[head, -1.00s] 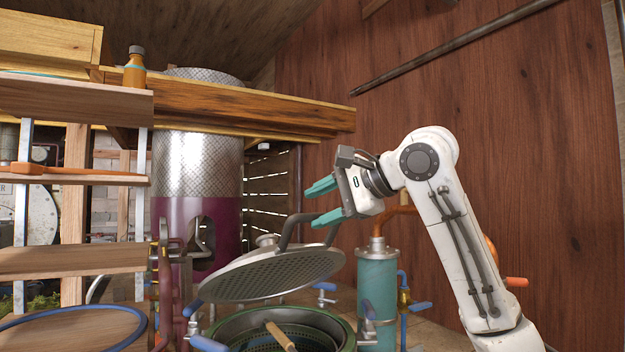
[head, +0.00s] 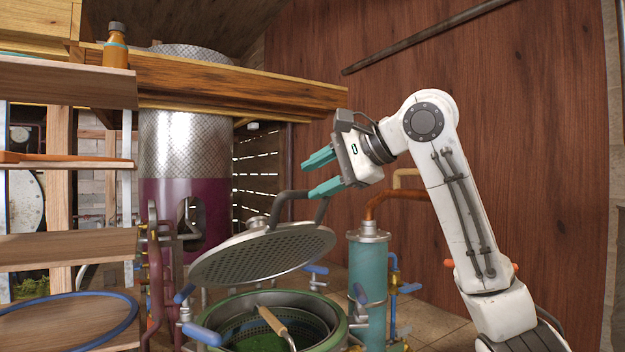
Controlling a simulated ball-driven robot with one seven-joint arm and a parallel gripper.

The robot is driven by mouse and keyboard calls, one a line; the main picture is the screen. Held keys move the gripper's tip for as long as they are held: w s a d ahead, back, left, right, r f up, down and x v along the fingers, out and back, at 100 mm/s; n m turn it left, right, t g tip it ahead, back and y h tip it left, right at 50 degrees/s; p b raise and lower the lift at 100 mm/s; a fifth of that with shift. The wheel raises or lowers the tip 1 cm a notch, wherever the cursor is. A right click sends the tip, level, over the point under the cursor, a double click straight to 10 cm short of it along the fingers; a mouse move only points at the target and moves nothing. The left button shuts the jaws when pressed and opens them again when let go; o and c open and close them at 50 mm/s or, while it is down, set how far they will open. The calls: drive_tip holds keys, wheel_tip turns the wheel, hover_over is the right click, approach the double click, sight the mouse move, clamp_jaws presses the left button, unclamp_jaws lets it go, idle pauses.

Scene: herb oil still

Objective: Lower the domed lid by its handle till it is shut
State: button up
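The domed lid (head: 262,253) hangs tilted open above the round green pot (head: 339,326), its perforated underside facing me. Its dark bent handle (head: 277,208) rises from the lid's upper side. My gripper (head: 308,178) is open, with its two teal fingers spread one above the other and pointing left. The lower finger overlaps the top of the handle in the picture; I cannot tell whether it touches. The bar does not show between the fingers. A tool with a wooden handle (head: 272,321) lies in the pot's opening, under the lid.
A teal cylinder (head: 368,275) with a copper pipe stands right of the pot. Blue clamp handles (head: 202,333) surround the rim. Wooden shelves (head: 60,245) stand at the left, and a thick beam (head: 235,88) crosses behind. The space above the gripper looks free up to the wall.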

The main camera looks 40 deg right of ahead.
drive_tip(key=p+v, duration=0.3)
drive_tip(key=v, duration=0.7)
drive_tip(key=shift+s+f, duration=0.15)
drive_tip(key=shift+s, duration=0.15)
idle(0.5)
drive_tip(key=shift+p, duration=0.35)
idle(1.2)
